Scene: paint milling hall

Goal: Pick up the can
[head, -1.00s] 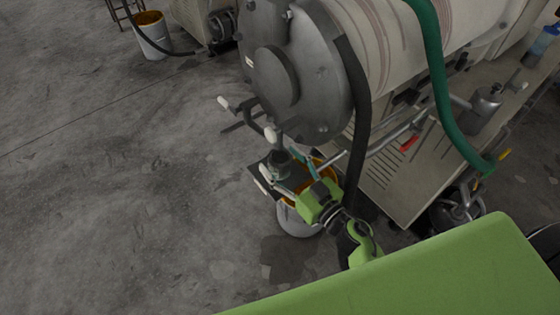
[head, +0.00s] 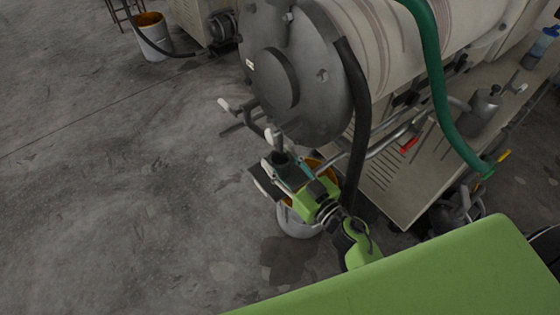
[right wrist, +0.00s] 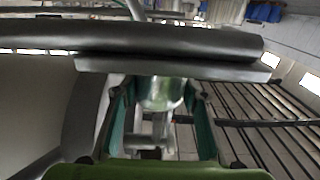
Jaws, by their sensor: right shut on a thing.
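The can (head: 281,158) is a small dark metal cylinder under the front of the big mill drum. In the right wrist view the can (right wrist: 161,93) shows shiny and greenish between my two teal fingers. My right gripper (head: 285,167) is shut on it, with a finger on each side; it also shows in the right wrist view (right wrist: 160,100). The can's lower part is hidden by the gripper. A dark flat plate (head: 264,182) shows beside and below the can. My left gripper is not in view.
A grey bucket with an orange inside (head: 297,222) stands on the floor under my right gripper. The drum (head: 290,75) is close above. A black hose (head: 362,120) hangs to the right.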

